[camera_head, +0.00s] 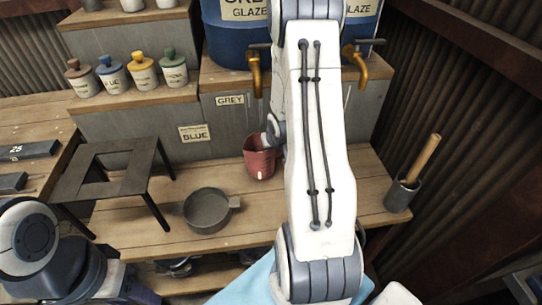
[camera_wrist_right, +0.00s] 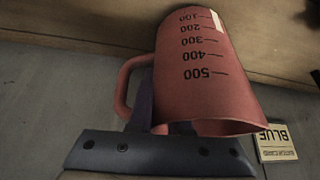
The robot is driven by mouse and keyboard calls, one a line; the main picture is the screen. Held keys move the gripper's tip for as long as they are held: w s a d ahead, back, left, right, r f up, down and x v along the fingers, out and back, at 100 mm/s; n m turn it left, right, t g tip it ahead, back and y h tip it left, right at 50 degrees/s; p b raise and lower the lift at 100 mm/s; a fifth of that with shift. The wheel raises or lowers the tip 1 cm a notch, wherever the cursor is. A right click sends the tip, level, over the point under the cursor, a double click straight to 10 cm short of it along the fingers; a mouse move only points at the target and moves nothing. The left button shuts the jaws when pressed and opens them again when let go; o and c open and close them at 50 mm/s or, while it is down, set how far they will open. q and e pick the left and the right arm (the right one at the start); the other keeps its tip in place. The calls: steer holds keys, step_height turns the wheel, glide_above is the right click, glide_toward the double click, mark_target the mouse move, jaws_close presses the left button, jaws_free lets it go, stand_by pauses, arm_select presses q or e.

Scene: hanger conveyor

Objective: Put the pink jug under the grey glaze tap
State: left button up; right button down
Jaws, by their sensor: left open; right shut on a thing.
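The pink jug (camera_head: 259,160) is upright at the back of the lower bench, below the GREY sign and in front of the grey riser. In the right wrist view the jug (camera_wrist_right: 205,75) appears upside down, with its handle and scale marks showing. My right gripper (camera_wrist_right: 150,125) is shut on the jug near its handle; my white arm hides most of it in the head view. I cannot tell if the jug touches the bench. The left brass tap (camera_head: 254,70), on the grey glaze barrel (camera_head: 226,35), is above the jug. My left gripper (camera_head: 140,290) is low at the left, partly cut off, and open.
A second brass tap (camera_head: 358,65) is to the right. A dark pan (camera_head: 207,211), a black stand (camera_head: 113,170) and a pestle in a grey mortar (camera_head: 402,195) stand on the bench. A BLUE card (camera_head: 195,132) is on the riser. Several small pots stand on the left step.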

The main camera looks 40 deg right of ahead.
steer(key=shift+f, duration=0.45)
steer(key=shift+f, duration=0.1)
steer(key=c, duration=0.9)
jaws_free()
steer(key=shift+o, duration=0.2)
